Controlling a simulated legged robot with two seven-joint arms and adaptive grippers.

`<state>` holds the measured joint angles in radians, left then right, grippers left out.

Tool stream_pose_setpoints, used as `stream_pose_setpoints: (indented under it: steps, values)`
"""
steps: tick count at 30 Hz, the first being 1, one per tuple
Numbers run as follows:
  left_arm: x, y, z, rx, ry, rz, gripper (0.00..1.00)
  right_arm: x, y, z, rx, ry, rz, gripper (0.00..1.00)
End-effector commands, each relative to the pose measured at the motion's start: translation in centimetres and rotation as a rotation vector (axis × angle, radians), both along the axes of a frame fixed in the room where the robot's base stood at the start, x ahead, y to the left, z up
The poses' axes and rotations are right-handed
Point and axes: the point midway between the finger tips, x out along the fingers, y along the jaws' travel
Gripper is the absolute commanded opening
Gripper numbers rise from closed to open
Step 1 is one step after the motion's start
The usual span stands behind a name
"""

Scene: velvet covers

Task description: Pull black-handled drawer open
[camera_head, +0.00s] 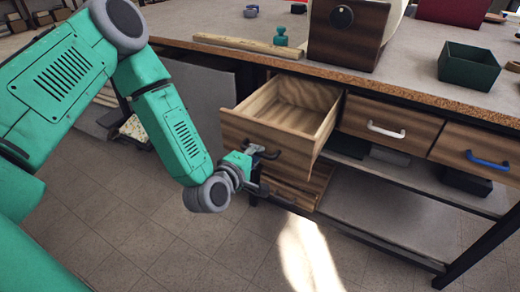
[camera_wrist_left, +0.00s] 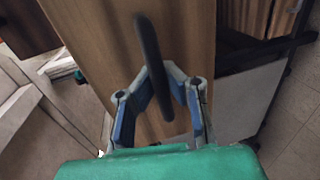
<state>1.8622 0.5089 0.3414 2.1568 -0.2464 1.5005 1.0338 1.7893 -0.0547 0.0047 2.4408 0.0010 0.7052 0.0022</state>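The black-handled drawer (camera_head: 248,130) is a wooden drawer under the left part of the bench. It stands well pulled out, and its empty inside shows. Its black handle (camera_head: 266,153) is on the front panel; in the left wrist view the handle (camera_wrist_left: 152,60) runs as a dark bar across the wood. My left gripper (camera_head: 252,165) is at the handle, its fingertips (camera_wrist_left: 157,72) closed in on both sides of the bar. The fingers look shut on it, though the exact contact is partly hidden. My right gripper is in neither view.
To the right are closed drawers with a white handle (camera_head: 386,130) and a blue handle (camera_head: 487,160). Another wooden drawer (camera_head: 290,192) sits below the open one. A wooden box (camera_head: 345,42) and a green bin (camera_head: 467,67) stand on the bench. The floor in front is clear.

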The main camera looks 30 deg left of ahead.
Motion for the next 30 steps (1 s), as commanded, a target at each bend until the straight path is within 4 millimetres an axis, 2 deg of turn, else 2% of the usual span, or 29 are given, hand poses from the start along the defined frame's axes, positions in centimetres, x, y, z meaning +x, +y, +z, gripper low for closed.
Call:
stream_pose_setpoints:
  steps: [12,13,15,25,30]
  values:
    - [-0.4,0.0,-0.4,0.001,0.012,-0.002,0.00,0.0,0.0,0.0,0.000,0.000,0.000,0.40]
    - [-0.4,0.0,-0.4,0.002,0.012,-0.002,0.14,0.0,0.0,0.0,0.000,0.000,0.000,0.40]
    - [-0.3,0.0,-0.4,0.001,0.010,-0.001,0.33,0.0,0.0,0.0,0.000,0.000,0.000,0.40]
    - [-0.4,0.0,-0.1,0.001,0.004,-0.001,0.33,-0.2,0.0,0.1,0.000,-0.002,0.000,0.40]
    - [-2.4,0.0,0.3,-0.001,0.006,0.000,0.33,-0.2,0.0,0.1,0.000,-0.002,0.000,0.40]
